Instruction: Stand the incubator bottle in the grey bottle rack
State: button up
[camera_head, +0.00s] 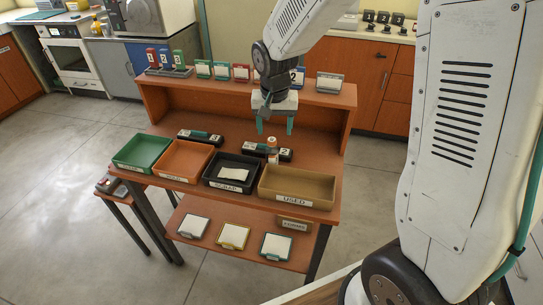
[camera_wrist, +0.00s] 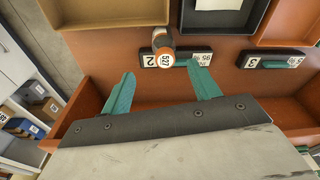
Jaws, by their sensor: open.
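A small white bottle with an orange top (camera_head: 272,145) stands on the wooden desk, beside a black-and-teal holder marked 2. My gripper (camera_head: 276,128) is above the desk, over the area behind the bottle. Its teal fingers (camera_wrist: 163,72) are apart with nothing between them; in the wrist view the bottle lies just beyond the fingertips. I cannot tell which object is the grey bottle rack; a grey stand (camera_head: 170,72) with numbered red, blue and green pieces sits on the upper shelf.
Green (camera_head: 140,152), orange (camera_head: 186,160), black (camera_head: 230,172) and tan (camera_head: 298,186) trays line the desk's front. Another black-and-teal holder (camera_head: 200,137) lies left of the bottle. Framed cards stand on the upper shelf. Grey floor is open to the left.

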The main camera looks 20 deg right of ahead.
aim_at(272, 147)
jog(key=f, duration=0.5)
jog(key=w+f, duration=0.1)
jog(key=f, duration=0.2)
jog(key=shift+a+f, duration=0.2)
jog(key=shift+f, duration=0.15)
jog(key=c, duration=1.1)
jog(key=shift+r, duration=0.1)
jog(key=shift+c, duration=0.2)
